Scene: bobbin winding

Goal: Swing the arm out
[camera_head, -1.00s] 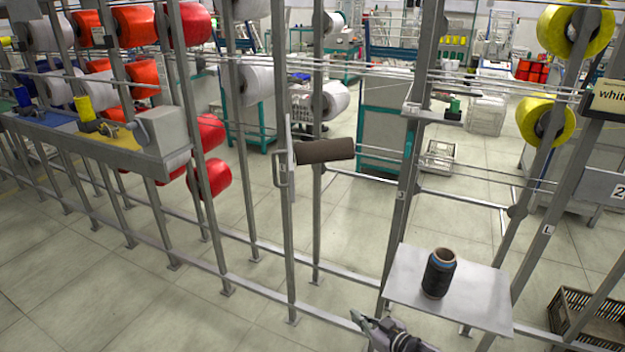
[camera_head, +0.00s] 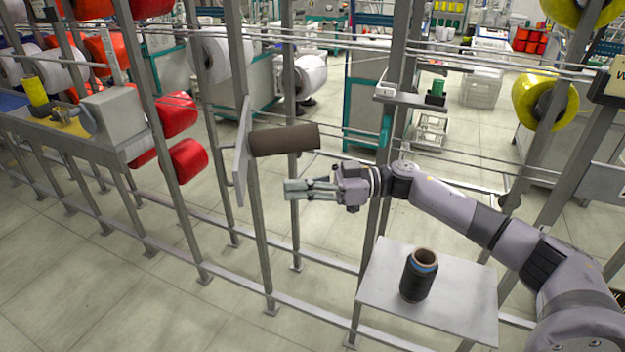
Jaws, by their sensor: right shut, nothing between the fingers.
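The arm is a narrow grey upright plate (camera_head: 241,155) mounted at a post of the metal frame. A dark brown cylinder (camera_head: 284,140) sticks out from it to the right, roughly level. My right gripper (camera_head: 290,189) is shut and empty, its fingers pointing left. In the picture it is below the cylinder and right of the post, apart from the plate; its exact depth is hard to tell. My left gripper is out of view.
A black bobbin (camera_head: 418,277) stands upright on a grey shelf (camera_head: 470,308) below my right forearm. Frame posts and thin horizontal rails surround the gripper. Red spools (camera_head: 184,160) and a grey box (camera_head: 113,125) are at the left, a yellow spool (camera_head: 545,103) at the right.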

